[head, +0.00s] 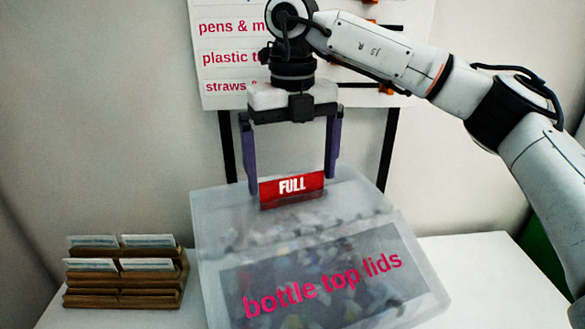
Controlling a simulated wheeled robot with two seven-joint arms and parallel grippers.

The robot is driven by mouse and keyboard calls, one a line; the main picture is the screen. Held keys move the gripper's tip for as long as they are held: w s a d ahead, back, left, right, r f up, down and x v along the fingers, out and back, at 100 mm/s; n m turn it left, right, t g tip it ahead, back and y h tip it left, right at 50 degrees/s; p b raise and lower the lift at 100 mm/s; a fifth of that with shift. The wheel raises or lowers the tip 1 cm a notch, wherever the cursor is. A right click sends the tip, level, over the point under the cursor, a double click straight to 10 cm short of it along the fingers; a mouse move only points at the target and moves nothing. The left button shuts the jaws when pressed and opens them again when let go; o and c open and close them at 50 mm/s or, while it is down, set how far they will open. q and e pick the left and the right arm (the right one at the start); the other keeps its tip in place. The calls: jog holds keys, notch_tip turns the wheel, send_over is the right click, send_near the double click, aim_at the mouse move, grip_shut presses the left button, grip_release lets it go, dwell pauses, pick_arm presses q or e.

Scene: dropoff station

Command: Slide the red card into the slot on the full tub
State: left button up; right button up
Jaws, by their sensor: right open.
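The red card (292,187), marked "FULL" in white, stands roughly upright at the top of the tub, with its lower edge at the lid. I cannot tell how deep it sits in a slot, as the slot itself does not show clearly. The tub (335,285) is a translucent box of mixed colourful lids, labelled "bottle top lids" in pink. My right gripper (291,182) points down over the card, open, with one purple finger beside each end of it. Small gaps seem to show between fingers and card. My left gripper is out of view.
A wooden stepped rack (125,280) with several white cards stands on the white table (470,265) left of the tub. A sign board (225,45) with pink-lettered rows stands behind on dark posts. The table right of the tub is clear.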

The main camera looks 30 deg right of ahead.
notch_tip(320, 180, up, 10)
jog(key=p, duration=0.1)
jog(key=shift+r, duration=0.15)
dwell(0.5)
